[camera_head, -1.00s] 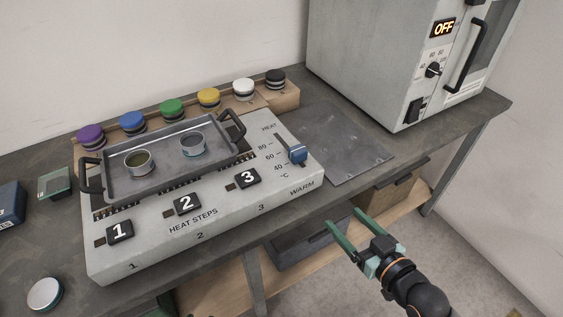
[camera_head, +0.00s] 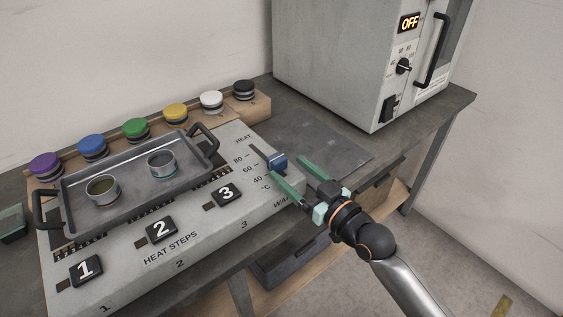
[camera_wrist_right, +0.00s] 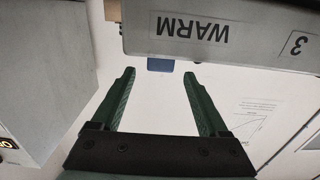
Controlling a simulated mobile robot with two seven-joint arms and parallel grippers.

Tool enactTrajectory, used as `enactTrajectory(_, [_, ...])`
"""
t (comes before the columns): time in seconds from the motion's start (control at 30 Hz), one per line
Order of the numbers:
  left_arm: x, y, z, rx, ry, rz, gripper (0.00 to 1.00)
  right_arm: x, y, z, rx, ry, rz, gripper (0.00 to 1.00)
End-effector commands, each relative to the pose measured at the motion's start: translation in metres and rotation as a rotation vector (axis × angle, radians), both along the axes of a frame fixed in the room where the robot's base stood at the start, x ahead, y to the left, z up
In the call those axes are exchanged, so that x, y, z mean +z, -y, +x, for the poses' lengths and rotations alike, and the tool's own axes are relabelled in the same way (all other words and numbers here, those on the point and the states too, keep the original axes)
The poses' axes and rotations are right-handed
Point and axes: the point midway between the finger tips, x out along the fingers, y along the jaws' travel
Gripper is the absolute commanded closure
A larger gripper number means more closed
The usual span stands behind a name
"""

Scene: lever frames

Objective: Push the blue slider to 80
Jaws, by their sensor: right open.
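The blue slider (camera_head: 277,162) stands in a dark slot on the right part of the grey heat panel (camera_head: 200,237). It is in the lower half of the 40 to 80 scale (camera_head: 248,170); its exact reading is unclear. My right gripper (camera_head: 288,166) is open and empty, with its fingertips close to the slider on its near right side. In the right wrist view the slider (camera_wrist_right: 160,65) shows partly below the panel edge, between the lines of the two fingers. I cannot tell whether a finger touches it. My left gripper is not in view.
A tray (camera_head: 130,200) with two small cups sits on the panel, left of the slider. A row of coloured-lid jars (camera_head: 135,128) stands behind. The oven (camera_head: 350,70), showing OFF, stands at the back right. A flat dark plate (camera_head: 325,143) lies between panel and oven.

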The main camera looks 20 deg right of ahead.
Motion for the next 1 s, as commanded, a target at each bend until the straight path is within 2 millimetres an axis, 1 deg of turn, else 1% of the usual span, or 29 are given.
enactTrajectory(0.03, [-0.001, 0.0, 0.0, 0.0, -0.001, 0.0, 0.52, 0.001, -0.003, 0.008, 0.0, 0.002, 0.002, 0.22])
enactTrajectory(0.1, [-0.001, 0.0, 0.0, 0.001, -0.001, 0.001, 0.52, 0.001, -0.006, 0.017, 0.0, 0.003, 0.001, 0.22])
enactTrajectory(0.3, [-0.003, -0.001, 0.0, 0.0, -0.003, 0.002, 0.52, 0.0, -0.012, 0.033, 0.001, 0.0, 0.0, 0.22])
enactTrajectory(0.67, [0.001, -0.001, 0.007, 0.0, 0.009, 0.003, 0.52, 0.0, -0.014, 0.037, 0.001, -0.001, 0.0, 0.22])
enactTrajectory(1.0, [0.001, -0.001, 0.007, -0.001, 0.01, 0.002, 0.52, 0.0, -0.013, 0.036, 0.0, -0.001, 0.0, 0.61])
